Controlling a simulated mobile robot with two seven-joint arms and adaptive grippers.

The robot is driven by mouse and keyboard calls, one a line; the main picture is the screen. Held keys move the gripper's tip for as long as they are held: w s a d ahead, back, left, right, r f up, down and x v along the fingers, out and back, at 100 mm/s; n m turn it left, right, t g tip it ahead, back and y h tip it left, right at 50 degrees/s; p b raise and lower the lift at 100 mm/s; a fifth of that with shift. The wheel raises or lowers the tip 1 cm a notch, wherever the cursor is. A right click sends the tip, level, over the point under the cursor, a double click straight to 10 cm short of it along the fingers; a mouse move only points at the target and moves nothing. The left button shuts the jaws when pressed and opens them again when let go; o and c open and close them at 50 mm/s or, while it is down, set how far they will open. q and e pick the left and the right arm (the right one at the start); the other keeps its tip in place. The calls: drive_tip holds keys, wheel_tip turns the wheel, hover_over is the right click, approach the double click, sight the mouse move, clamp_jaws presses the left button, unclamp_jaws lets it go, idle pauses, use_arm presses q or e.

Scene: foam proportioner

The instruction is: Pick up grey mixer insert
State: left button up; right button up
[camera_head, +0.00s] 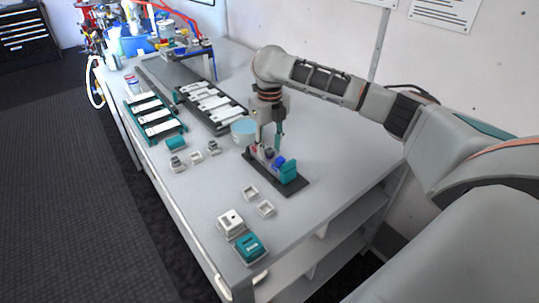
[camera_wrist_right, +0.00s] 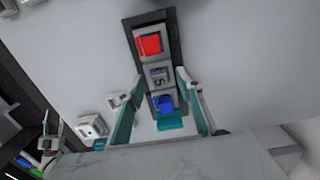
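A dark base plate (camera_head: 293,186) on the bench carries a row of blocks. In the right wrist view it holds a red-topped block (camera_wrist_right: 149,44), a grey block with a dark mark like a 5 (camera_wrist_right: 159,77), a blue block (camera_wrist_right: 165,103) and a teal part (camera_wrist_right: 170,122). The grey block seems to be the grey mixer insert, but I cannot be sure. My right gripper (camera_wrist_right: 160,80) points down over the plate, open, with its teal-padded fingers on either side of the row. It also shows in the head view (camera_head: 268,146), hiding part of the row. My left gripper is not in view.
Several small grey pieces (camera_head: 195,158) lie left of the plate, with two grey square pieces (camera_head: 251,192) in front. White (camera_head: 231,223) and teal boxes (camera_head: 250,247) sit near the front edge. A light-blue round container (camera_head: 244,130) stands close to my gripper. Racks (camera_head: 212,106) stand behind.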

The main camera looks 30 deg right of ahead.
drive_tip(key=shift+f, duration=0.1)
clamp_jaws()
